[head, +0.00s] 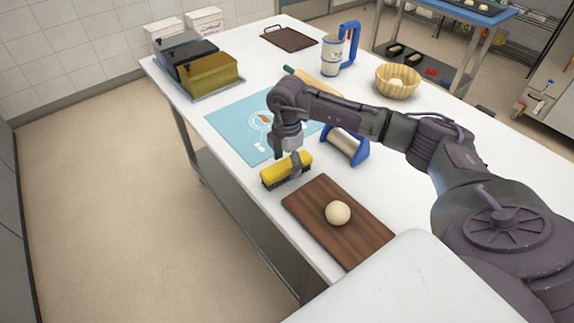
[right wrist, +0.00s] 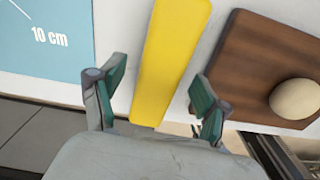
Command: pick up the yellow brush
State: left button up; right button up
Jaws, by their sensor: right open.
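The yellow brush (head: 273,175) lies bristles down on the white table near its left edge, between the blue mat and the wooden board. My right gripper (head: 287,163) is over the brush, pointing down, with its fingers open. In the right wrist view the brush's smooth yellow back (right wrist: 170,55) runs lengthwise between the two spread green-padded fingers (right wrist: 158,92). Gaps show on both sides, and neither finger appears to close on it. Part of the brush is hidden behind a finger in the head view. My left gripper is not in view.
A wooden board (head: 310,207) with a dough ball (head: 338,213) lies close to the brush. A light blue mat (head: 232,122) and a blue-ended roller tool (head: 343,147) are beyond it. A basket (head: 397,80), a blue-handled sifter (head: 332,55) and bins (head: 213,75) stand farther back.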

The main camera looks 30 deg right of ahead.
aim_at(290, 163)
jog(key=shift+f, duration=0.6)
jog(key=c, duration=1.3)
jog(key=shift+r, duration=0.1)
jog(key=shift+w+r, duration=0.1)
jog(key=shift+r, duration=0.3)
jog(key=r, duration=0.1)
jog(key=r+b, duration=0.1)
jog(key=r, duration=0.1)
jog(key=shift+s+d+r+b, duration=0.15)
jog(key=shift+s+d+b, duration=0.1)
jog(key=shift+d+b, duration=0.15)
jog(key=s+d+r+b, duration=0.2)
jog(key=s+d+r, duration=0.4)
jog(key=s+d, duration=0.1)
jog(key=shift+s+d+r+b, duration=0.2)
jog(key=shift+d+r+b, duration=0.2)
jog(key=shift+d, duration=0.1)
